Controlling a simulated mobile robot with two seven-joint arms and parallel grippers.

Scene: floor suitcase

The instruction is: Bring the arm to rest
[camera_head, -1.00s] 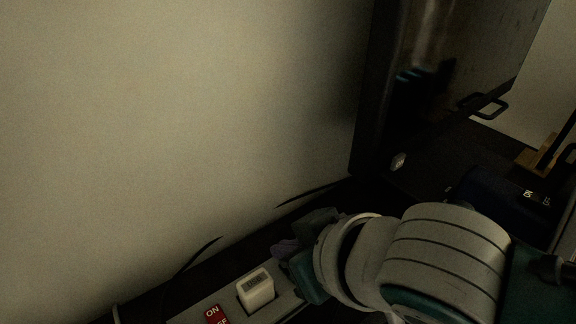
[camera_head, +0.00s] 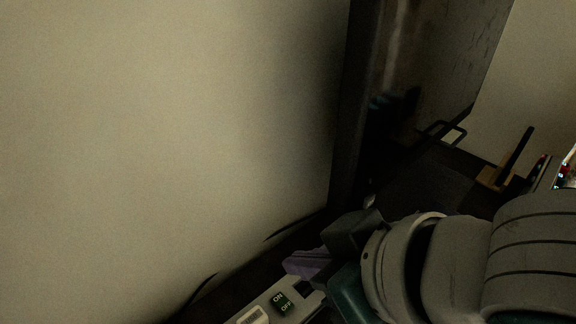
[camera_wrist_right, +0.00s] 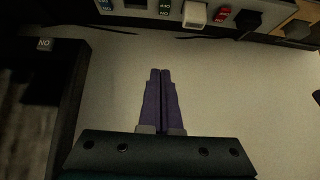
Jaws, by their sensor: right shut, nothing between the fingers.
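My right arm comes in from the lower right in the head view. Its gripper (camera_head: 300,262) shows purple fingers just above a grey panel (camera_head: 262,300) with switches. In the right wrist view the purple fingers of the right gripper (camera_wrist_right: 160,75) lie together, shut with nothing between them, in front of a pale surface. I cannot tell whether they touch anything. My left gripper is not in view.
The panel carries a green ON/OFF label (camera_head: 282,302); a white switch (camera_wrist_right: 195,15) and a red label (camera_wrist_right: 222,14) show in the wrist view. A dark cabinet-like box (camera_head: 425,80) with a handle (camera_head: 442,132) stands right of the pale wall (camera_head: 150,130).

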